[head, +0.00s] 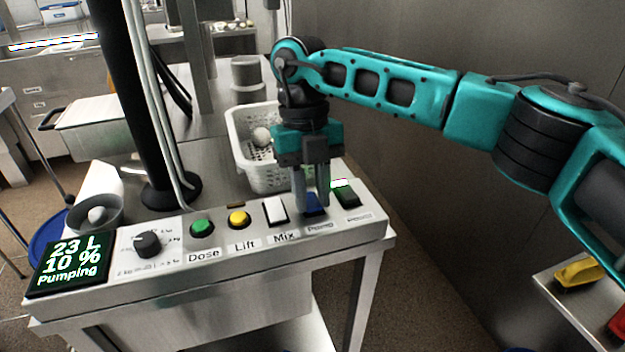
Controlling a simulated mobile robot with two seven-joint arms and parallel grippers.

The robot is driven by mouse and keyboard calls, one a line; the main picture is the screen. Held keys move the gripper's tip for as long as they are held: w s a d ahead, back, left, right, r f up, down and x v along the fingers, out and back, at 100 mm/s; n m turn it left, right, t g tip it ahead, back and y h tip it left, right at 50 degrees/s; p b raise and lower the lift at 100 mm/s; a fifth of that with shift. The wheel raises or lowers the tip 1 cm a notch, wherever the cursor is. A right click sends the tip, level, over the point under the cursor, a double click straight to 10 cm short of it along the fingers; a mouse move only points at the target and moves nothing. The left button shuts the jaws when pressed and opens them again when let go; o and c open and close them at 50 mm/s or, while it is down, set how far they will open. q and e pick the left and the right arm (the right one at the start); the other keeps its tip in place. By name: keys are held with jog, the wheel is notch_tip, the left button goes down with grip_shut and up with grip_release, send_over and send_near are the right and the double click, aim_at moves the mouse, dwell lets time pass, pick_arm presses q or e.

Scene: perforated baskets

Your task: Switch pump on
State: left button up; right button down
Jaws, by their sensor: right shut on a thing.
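The control panel (120,285) runs along the front of the steel table. Its display (68,262) reads "23 L 10 % Pumping". A blue rocker switch (315,210) sits right of the white Mix switch (275,211); its label is too blurred to read surely. A dark switch with a lit green top (345,193) is at the right end. My right gripper (311,207) points down, its fingers shut on the blue switch and partly hiding it. My left gripper is not in view.
A green Dose button (202,227), a yellow Lift button (238,217) and a black knob (147,244) sit left of the switches. A white perforated basket (245,165) with pale round items stands behind the gripper. A black post (140,110) rises behind the panel.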

jog(key=shift+w+r+g, duration=0.1)
jog(key=shift+g, duration=0.2)
jog(key=c, duration=0.9)
grip_release()
jog(key=shift+p+v, duration=1.15)
jog(key=shift+v, duration=5.25)
jog(key=shift+a, duration=0.15)
